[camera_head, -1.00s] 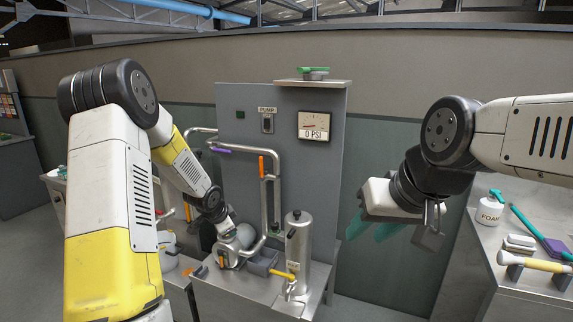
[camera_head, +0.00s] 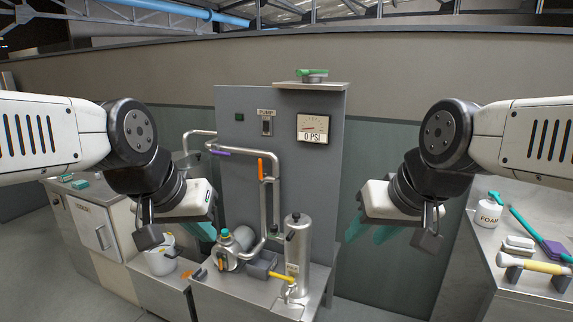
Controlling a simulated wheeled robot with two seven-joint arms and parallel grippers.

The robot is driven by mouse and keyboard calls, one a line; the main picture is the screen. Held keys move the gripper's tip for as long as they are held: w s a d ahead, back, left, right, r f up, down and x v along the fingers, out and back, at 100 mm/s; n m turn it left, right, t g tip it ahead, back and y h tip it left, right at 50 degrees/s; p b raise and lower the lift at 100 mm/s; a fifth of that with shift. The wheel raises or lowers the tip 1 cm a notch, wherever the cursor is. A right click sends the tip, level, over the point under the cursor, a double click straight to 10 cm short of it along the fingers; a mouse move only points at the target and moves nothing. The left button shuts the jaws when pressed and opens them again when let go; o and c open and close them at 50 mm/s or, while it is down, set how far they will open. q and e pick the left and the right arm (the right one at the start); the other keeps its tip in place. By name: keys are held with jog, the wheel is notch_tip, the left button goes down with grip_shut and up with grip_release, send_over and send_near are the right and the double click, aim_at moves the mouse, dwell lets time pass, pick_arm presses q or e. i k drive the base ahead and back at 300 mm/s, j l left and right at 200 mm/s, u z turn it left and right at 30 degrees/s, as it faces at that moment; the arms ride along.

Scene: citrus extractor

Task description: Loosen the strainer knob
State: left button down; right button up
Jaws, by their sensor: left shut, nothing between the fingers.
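A steel cylinder (camera_head: 297,262) stands upright on the front of the machine, with a dark knob (camera_head: 295,217) on top. Left of it is a round metal housing (camera_head: 228,252) with a teal cap (camera_head: 225,234) and an orange handle. No readable label tells me which part is the strainer knob. My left gripper (camera_head: 205,232) is shut and empty, raised left of the housing and apart from it; its teal fingers are partly hidden behind the hand. My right gripper (camera_head: 370,230) is open and empty, raised right of the cylinder, with its teal fingers apart.
The grey panel (camera_head: 235,165) carries a gauge (camera_head: 313,127) reading 0 PSI. A pipe (camera_head: 276,200) with an orange lever rises between panel and cylinder. A yellow handle (camera_head: 282,277) sticks out low. A white bucket (camera_head: 160,260) stands at left; a bench (camera_head: 480,262) holds tools at right.

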aim_at(273, 228)
jog(key=i+l+u, duration=0.2)
jog(key=i, duration=0.3)
jog(key=i+l+u, duration=0.15)
jog(key=i+l, duration=0.15)
jog(key=i, duration=0.25)
